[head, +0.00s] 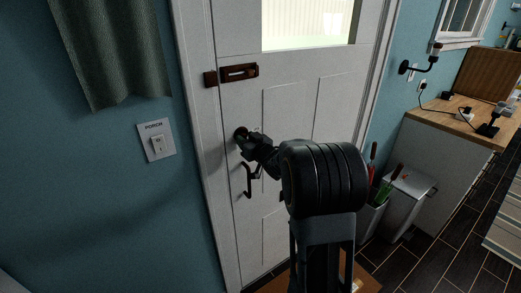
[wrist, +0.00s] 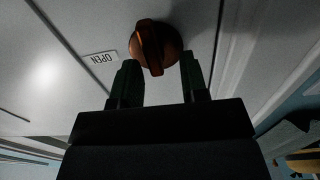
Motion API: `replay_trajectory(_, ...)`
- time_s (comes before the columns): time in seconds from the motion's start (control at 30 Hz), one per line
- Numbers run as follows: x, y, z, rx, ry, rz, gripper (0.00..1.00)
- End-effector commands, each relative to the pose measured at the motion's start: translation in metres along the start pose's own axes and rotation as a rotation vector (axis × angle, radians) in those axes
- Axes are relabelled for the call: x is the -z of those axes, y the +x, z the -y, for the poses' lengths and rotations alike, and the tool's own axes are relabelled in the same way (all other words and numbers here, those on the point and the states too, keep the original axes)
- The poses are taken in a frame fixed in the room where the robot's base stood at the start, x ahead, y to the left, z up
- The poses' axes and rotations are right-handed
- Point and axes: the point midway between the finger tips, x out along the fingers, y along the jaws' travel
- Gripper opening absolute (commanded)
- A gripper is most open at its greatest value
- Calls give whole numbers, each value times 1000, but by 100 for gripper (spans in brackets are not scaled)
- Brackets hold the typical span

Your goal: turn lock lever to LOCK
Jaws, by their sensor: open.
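The lock lever (wrist: 150,46) is a bronze turn piece on a round base on the white door (head: 290,105). In the wrist view its ridge points down the picture, slightly tilted, between the fingertips. A label (wrist: 101,58) reading OPEN, upside down, lies to its left; no LOCK label shows. My gripper (wrist: 159,62) is open, with one finger on each side of the ridge's lower end; I cannot tell whether either finger touches it. In the head view my gripper (head: 248,142) is at the door, above the handle, and largely covers the lock.
A brown slide bolt (head: 238,72) sits higher on the door. A dark pull handle (head: 249,182) is just below my gripper. A PORCH switch (head: 156,141) is on the wall at left. White bins (head: 405,195) and a wooden counter (head: 450,120) stand at right.

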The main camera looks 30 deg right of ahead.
Motion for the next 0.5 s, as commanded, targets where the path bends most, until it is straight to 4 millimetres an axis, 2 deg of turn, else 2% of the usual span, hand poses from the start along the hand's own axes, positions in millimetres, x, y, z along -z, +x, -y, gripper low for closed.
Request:
replay_trajectory(0.3,0,-71,-4,-4,2,-5,40)
replay_trajectory(0.5,2,-105,-6,-3,4,-6,40)
